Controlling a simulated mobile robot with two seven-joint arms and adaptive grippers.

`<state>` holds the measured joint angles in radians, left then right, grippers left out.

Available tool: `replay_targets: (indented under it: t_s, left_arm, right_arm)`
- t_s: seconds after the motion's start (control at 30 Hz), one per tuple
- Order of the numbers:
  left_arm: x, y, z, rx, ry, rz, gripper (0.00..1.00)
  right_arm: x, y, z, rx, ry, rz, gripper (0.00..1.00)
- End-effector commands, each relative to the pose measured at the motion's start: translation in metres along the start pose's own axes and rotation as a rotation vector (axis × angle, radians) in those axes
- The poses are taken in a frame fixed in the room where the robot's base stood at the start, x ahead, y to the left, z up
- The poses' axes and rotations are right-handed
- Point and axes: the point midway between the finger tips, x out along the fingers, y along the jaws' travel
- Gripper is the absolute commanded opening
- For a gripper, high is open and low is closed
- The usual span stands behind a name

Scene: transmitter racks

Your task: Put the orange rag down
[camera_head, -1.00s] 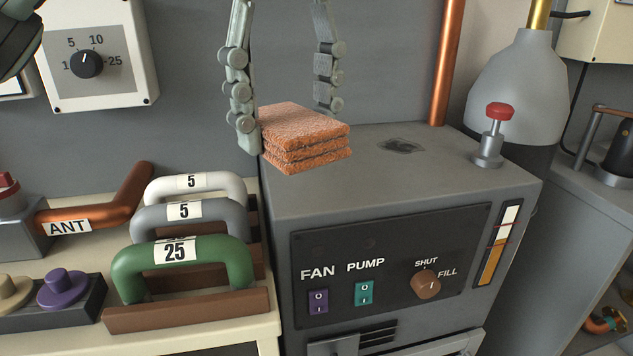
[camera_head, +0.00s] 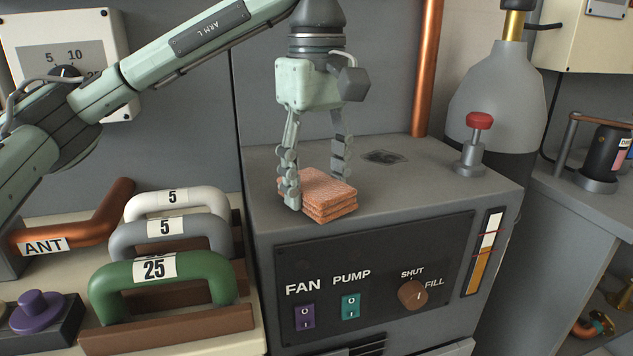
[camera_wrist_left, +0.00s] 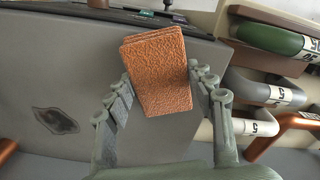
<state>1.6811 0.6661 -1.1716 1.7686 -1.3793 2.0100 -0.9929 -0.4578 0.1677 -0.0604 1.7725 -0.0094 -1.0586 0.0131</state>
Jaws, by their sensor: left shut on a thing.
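The orange rag (camera_head: 328,193) is folded into a thick stack of layers. It is at the front left part of the grey cabinet's top (camera_head: 420,182), and looks to be at or just above that surface; I cannot tell if it touches. My left gripper (camera_head: 317,188) points down from above with its fingers on either side of the rag, shut on it. In the left wrist view the rag (camera_wrist_left: 158,72) sits between the two fingertips. My right gripper is not in view.
A red-topped valve (camera_head: 473,145) stands on the cabinet's right side, and a dark stain (camera_head: 386,157) marks the top behind the rag. A copper pipe (camera_head: 426,70) rises behind. Handled plugs, one green (camera_head: 165,278), stand at the left. The middle of the top is clear.

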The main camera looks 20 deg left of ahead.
Motion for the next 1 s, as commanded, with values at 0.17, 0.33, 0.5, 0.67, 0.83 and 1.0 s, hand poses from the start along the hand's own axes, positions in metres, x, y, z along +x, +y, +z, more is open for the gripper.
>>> replay_targets:
  t_s: [0.17,0.33,0.5,0.67,0.83,1.0]
  left_arm:
    - [0.002,-0.0001,0.0002,0.0,0.001,0.002,0.31]
    - [0.0033,-0.0002,0.0002,0.0,0.0,0.002,0.31]
    - [0.0054,-0.0002,0.0003,0.0,0.0,0.002,0.58]
    - [0.0053,-0.0003,0.0003,0.0,0.0,0.001,0.75]
    - [0.0052,-0.0003,0.0002,0.0,0.0,0.001,0.75]
    - [0.002,-0.0002,0.0002,0.0,0.0,0.002,0.75]
  right_arm:
    - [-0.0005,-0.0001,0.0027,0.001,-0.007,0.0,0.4]
    - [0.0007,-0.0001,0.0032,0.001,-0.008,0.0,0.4]
    - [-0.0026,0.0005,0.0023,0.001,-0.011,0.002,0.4]
    - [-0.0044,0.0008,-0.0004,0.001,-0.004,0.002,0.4]
    - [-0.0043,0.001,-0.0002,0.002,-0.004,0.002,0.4]
    - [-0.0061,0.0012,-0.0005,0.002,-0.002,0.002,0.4]
